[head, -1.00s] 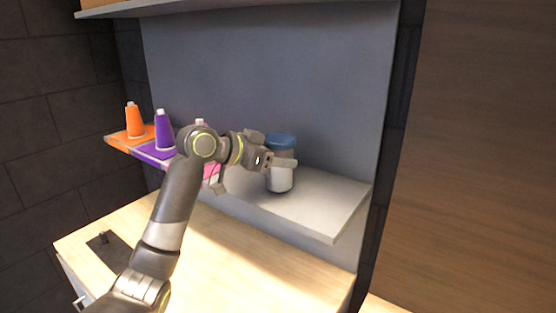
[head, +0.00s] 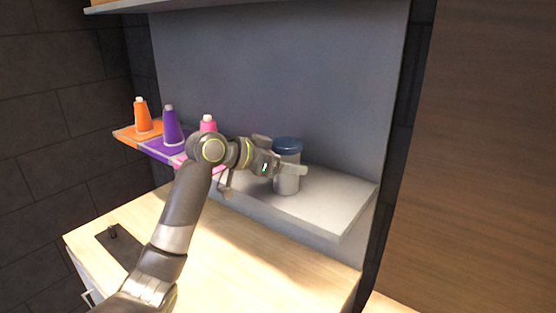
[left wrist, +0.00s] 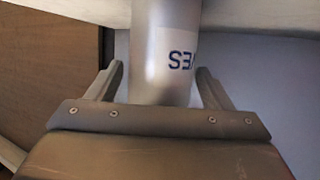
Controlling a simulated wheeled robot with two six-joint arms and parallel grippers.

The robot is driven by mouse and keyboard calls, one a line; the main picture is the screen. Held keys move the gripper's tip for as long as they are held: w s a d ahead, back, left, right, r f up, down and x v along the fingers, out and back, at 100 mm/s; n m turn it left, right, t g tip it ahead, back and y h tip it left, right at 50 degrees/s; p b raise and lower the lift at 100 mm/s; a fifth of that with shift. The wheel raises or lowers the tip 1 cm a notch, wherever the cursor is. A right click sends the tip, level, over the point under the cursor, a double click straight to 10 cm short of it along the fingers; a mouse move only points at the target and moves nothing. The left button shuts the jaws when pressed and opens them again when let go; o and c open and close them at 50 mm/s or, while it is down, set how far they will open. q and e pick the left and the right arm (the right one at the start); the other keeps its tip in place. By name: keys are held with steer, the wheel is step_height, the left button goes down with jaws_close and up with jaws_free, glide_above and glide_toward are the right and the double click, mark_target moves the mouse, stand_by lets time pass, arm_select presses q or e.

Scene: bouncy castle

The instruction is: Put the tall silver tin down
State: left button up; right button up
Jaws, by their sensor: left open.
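The tall silver tin (head: 287,182) with a blue lid stands upright on the white right part of the wall shelf (head: 335,200). In the left wrist view the tin (left wrist: 165,50) shows as a grey cylinder with a white label and dark blue letters. My left gripper (head: 292,165) is at the tin. Its fingers (left wrist: 160,80) are open, one on each side of the tin, with a visible gap on both sides in the left wrist view. My right gripper is not in view.
An orange bottle (head: 141,115), a purple bottle (head: 170,126) and a pink bottle (head: 208,123) stand on matching coloured parts of the shelf, left of the tin. A wooden counter (head: 240,255) lies below. The shelf's right end is clear.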

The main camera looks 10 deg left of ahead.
arm_select(q)
steer(key=shift+s+a+r, duration=0.1)
steer(key=shift+a, duration=0.1)
steer(key=b+v, duration=0.3)
steer(key=v, duration=0.8)
steer(key=shift+s+r, duration=0.2)
steer(key=shift+s, duration=0.05)
steer(key=shift+a, duration=0.15)
